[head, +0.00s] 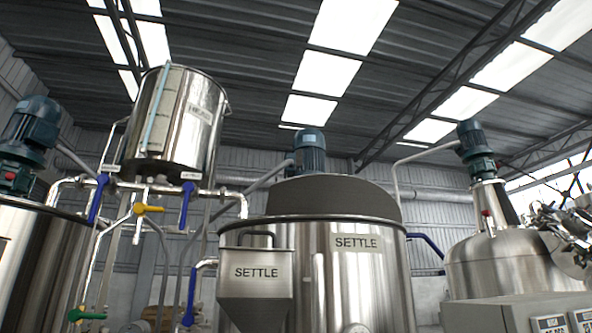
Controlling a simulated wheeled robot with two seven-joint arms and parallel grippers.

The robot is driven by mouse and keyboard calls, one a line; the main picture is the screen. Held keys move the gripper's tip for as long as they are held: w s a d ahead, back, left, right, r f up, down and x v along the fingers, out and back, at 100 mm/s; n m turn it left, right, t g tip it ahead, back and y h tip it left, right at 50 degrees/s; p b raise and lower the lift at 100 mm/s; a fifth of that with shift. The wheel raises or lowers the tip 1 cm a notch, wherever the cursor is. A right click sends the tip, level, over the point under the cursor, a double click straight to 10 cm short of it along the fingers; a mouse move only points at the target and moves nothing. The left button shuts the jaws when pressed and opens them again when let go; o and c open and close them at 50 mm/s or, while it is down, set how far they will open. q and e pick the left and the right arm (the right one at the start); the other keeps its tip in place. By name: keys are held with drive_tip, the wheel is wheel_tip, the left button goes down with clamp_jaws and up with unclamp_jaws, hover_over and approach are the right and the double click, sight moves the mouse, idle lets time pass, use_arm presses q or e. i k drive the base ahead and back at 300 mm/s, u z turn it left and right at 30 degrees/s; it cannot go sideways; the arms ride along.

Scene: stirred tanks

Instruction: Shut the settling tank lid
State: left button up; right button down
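The settling tank (345,280) is a large shiny steel cylinder in the middle of the head view, with a "SETTLE" label on its wall. Its lid (335,195) is a dark grey rounded plate that stands up at the back of the tank's rim, so the tank looks open. The tank's inside is hidden, as I see it from below rim height. A steel box (254,290) with a tapered bottom, a dark bar at its top and its own "SETTLE" label sits at the tank's front left. Neither of my grippers is in view.
A raised steel tank (180,120) stands at the upper left, with blue-handled pipes below it. A motor-topped tank (25,260) stands at far left. Another domed tank (500,260) stands at right, with metal fittings (570,235) and a control box (530,312) in front.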

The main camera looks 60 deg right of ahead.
sight(319, 194)
drive_tip(key=i, duration=1.05)
drive_tip(key=z, duration=2.5)
